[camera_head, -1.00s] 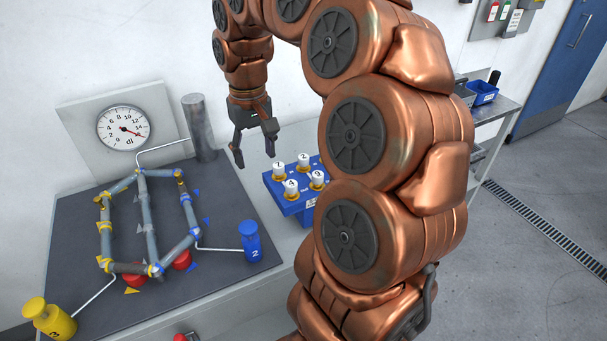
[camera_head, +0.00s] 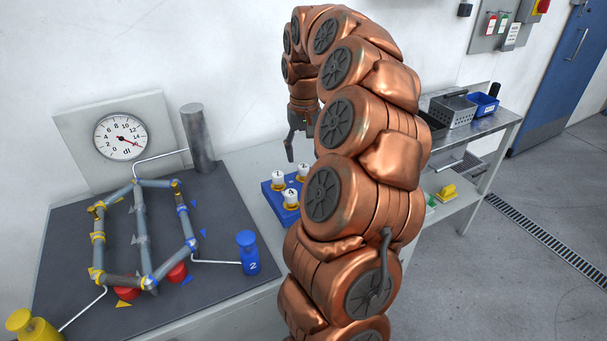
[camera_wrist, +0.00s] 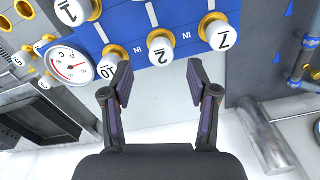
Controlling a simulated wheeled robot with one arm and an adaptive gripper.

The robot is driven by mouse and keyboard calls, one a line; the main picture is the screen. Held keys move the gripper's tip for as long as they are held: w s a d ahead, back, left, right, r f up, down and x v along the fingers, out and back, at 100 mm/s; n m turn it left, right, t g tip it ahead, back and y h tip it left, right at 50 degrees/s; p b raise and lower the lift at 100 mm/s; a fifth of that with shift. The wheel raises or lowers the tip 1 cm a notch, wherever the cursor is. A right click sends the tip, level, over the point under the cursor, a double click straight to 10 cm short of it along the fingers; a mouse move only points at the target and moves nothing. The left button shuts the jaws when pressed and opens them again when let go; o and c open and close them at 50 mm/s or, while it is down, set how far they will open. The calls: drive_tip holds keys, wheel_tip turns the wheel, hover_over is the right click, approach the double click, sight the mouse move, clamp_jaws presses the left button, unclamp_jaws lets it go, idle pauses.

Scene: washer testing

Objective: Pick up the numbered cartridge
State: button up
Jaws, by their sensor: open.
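Several numbered cartridges with white caps stand in gold rings on a blue block (camera_head: 270,190). In the head view the caps include a cartridge marked 4 (camera_head: 291,197) and one that looks marked 1 (camera_head: 278,179). In the wrist view, caps read 10 (camera_wrist: 113,69), 2 (camera_wrist: 160,50) and 7 (camera_wrist: 221,34); another is cut by the top edge. My gripper (camera_head: 298,148) hangs above the block, partly hidden by my arm. In the wrist view its fingers (camera_wrist: 150,84) are spread and empty, with cap 2 beyond the gap. Cap 10 appears near the left fingertip.
A dark board (camera_head: 62,235) with grey pipes stands left, with a dial gauge (camera_head: 120,137) behind. A blue bottle (camera_head: 248,254) is left of the block. A metal cylinder (camera_head: 197,140) stands behind. A side bench (camera_head: 480,128) holds bins at the right.

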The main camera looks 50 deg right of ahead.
sight(303, 166)
drive_tip(key=shift+a+f+p, duration=0.1)
drive_tip(key=shift+f+p, duration=0.9)
drive_tip(key=shift+f, duration=1.55)
clamp_jaws()
